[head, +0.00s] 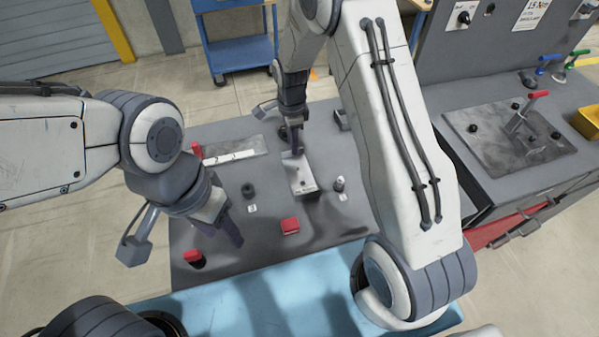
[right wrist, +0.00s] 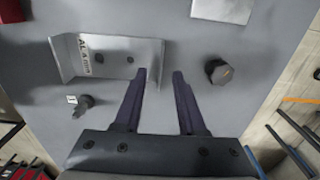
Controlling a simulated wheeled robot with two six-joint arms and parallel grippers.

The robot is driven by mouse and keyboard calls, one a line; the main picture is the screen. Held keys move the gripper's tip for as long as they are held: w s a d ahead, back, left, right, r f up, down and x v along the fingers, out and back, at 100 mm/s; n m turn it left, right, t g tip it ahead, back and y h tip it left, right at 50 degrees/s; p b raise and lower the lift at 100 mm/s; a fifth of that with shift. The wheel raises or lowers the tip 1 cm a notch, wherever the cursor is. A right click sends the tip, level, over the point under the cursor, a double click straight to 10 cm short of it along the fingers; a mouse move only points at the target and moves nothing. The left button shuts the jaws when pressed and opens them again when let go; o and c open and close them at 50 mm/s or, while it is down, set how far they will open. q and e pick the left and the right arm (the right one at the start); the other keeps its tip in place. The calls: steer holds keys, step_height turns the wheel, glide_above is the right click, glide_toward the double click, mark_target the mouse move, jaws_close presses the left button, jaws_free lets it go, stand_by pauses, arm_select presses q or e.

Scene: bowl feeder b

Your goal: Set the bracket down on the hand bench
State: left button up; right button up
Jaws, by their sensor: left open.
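The bracket (head: 303,180) is a pale metal channel with upturned ends. It rests on the grey hand bench (head: 262,185) in the head view. In the right wrist view the bracket (right wrist: 110,60) shows the marking "AL 4 mm". My right gripper (head: 293,153) is at the bracket's far end. In the right wrist view its fingers (right wrist: 158,75) are apart, with the bracket's end flange in line with the gap; I cannot tell whether they touch it. My left gripper (head: 217,236) is open and empty over the bench's left front part.
A metal plate (head: 235,149) lies behind left. A dark knob (right wrist: 218,70) is right of the fingers. Another bench (head: 540,150) stands at right.

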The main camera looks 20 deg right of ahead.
steer(key=shift+w+f+p, duration=0.1)
steer(key=shift+f+p, duration=0.3)
steer(key=shift+f, duration=1.25)
jaws_close()
